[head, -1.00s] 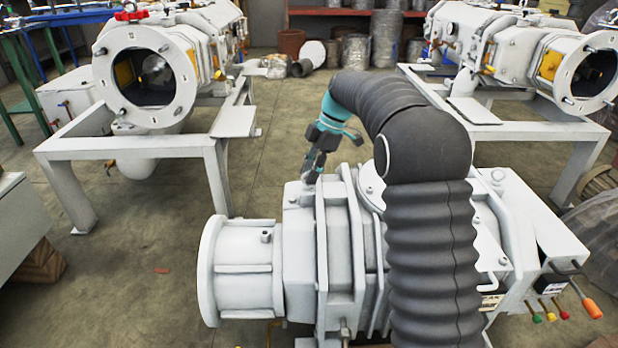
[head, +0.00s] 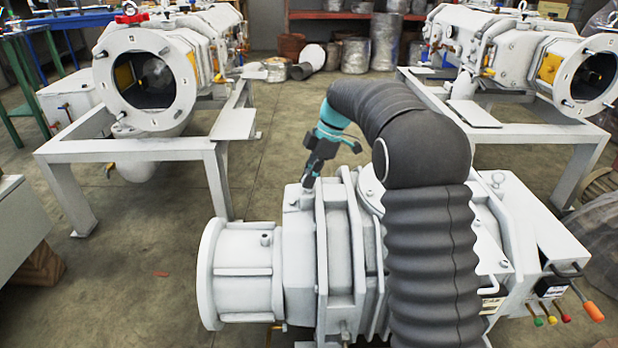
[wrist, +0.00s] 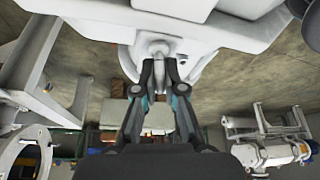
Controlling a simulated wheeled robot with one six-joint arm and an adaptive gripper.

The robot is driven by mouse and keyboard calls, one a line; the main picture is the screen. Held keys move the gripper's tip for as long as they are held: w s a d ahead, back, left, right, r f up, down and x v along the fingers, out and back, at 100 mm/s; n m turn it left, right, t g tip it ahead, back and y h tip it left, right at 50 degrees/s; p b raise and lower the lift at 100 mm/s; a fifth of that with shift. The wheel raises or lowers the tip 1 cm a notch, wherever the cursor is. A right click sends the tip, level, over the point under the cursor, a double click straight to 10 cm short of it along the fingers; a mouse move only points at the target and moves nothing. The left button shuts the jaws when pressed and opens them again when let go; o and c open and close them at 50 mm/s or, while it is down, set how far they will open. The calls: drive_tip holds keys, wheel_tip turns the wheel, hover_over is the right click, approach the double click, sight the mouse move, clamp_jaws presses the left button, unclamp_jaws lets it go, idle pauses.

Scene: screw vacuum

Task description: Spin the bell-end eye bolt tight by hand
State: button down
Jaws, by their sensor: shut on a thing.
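The white screw vacuum pump (head: 340,245) stands in front of me. Its bell end is the wide round flange (head: 210,272) at the left. My gripper (head: 309,181) points down at the top of the housing just behind the bell end. In the wrist view, my gripper (wrist: 159,68) has its two dark fingers on either side of the pale eye bolt (wrist: 158,48), shut on it. In the head view the fingers mostly hide the bolt. I cannot tell whether its collar touches the housing.
Two more white pumps on frames stand behind, at left (head: 150,75) and right (head: 535,55). Coloured-handled levers (head: 565,312) stick out at the near right. The floor left of the pump is mostly clear.

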drive_tip(key=m+t+b, duration=0.1)
drive_tip(key=m, duration=0.2)
drive_tip(key=shift+m+t, duration=0.3)
drive_tip(key=shift+m, duration=0.1)
drive_tip(key=m+t, duration=0.1)
drive_tip(key=m, duration=0.2)
drive_tip(key=shift+m, duration=0.3)
drive_tip(key=m+t, duration=0.1)
drive_tip(key=m, duration=0.2)
drive_tip(key=m+t+h, duration=0.1)
drive_tip(key=m, duration=0.2)
drive_tip(key=shift+r+h+p, duration=0.2)
drive_tip(key=shift+h+p, duration=0.1)
drive_tip(key=m+t+h+p, duration=0.1)
drive_tip(key=m, duration=0.3)
drive_tip(key=shift+a+p, duration=0.1)
drive_tip(key=shift+p, duration=0.2)
drive_tip(key=m+h, duration=0.1)
drive_tip(key=m, duration=0.1)
drive_tip(key=shift+m+p, duration=0.3)
drive_tip(key=shift+m, duration=0.1)
drive_tip(key=m+h, duration=0.1)
drive_tip(key=m, duration=0.2)
drive_tip(key=shift+f+h, duration=0.15)
drive_tip(key=shift+h, duration=0.15)
drive_tip(key=shift+m+h+b, duration=0.45)
drive_tip(key=shift+m+h, duration=0.25)
drive_tip(key=shift+m, duration=1.3)
